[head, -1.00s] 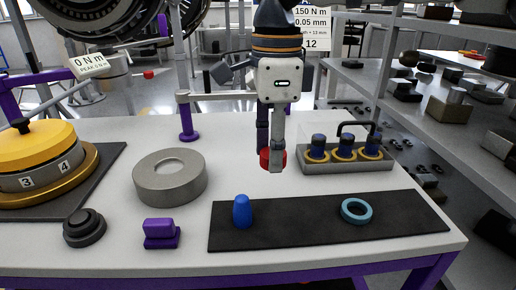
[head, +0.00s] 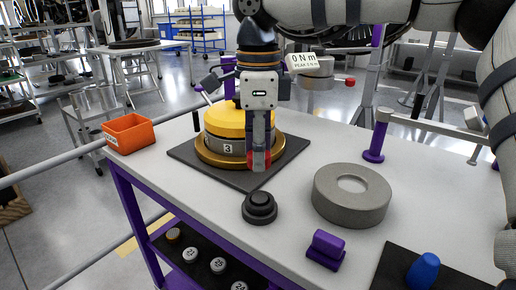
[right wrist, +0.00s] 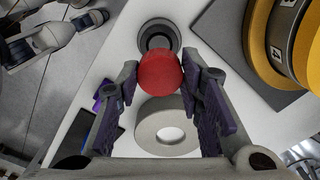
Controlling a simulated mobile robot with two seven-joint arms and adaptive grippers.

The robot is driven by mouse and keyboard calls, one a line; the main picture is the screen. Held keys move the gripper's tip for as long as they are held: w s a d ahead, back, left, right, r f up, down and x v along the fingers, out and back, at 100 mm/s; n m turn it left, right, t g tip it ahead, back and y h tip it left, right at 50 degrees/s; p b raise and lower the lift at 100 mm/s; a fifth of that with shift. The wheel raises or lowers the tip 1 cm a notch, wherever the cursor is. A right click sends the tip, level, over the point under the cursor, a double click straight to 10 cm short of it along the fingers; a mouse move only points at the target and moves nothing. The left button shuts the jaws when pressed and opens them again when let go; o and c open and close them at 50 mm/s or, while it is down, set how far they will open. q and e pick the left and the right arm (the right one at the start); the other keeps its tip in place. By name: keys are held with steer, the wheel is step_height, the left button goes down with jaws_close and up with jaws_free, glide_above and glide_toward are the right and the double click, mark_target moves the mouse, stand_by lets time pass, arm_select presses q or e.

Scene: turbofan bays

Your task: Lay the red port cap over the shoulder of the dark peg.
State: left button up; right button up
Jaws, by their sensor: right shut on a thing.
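The red port cap (head: 259,161) is between the fingers of my right gripper (head: 259,158), seen in front of the yellow-topped housing in the head view. In the right wrist view, the red cap (right wrist: 160,73) sits between the two fingertips (right wrist: 160,80), its round face toward the camera. The dark peg (head: 259,207) is a stepped black round piece standing on the white table, apart from the cap and lower in the head view. In the right wrist view, the dark peg (right wrist: 158,33) shows just beyond the cap, partly hidden by it.
The yellow-topped housing (head: 226,121) stands on a dark mat (head: 190,156) behind the peg. A grey ring (head: 350,199) and a purple block (head: 326,248) lie to the right. A blue peg (head: 423,270) is farther right. An orange bin (head: 129,134) is at the left edge.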

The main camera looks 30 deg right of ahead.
mark_target(259, 198)
steer(key=shift+s+d, duration=0.1)
steer(key=shift+f, duration=3.65)
steer(key=shift+f, duration=0.4)
steer(key=o, duration=0.8)
step_height(259, 198, up, 12)
steer(key=shift+r, duration=0.1)
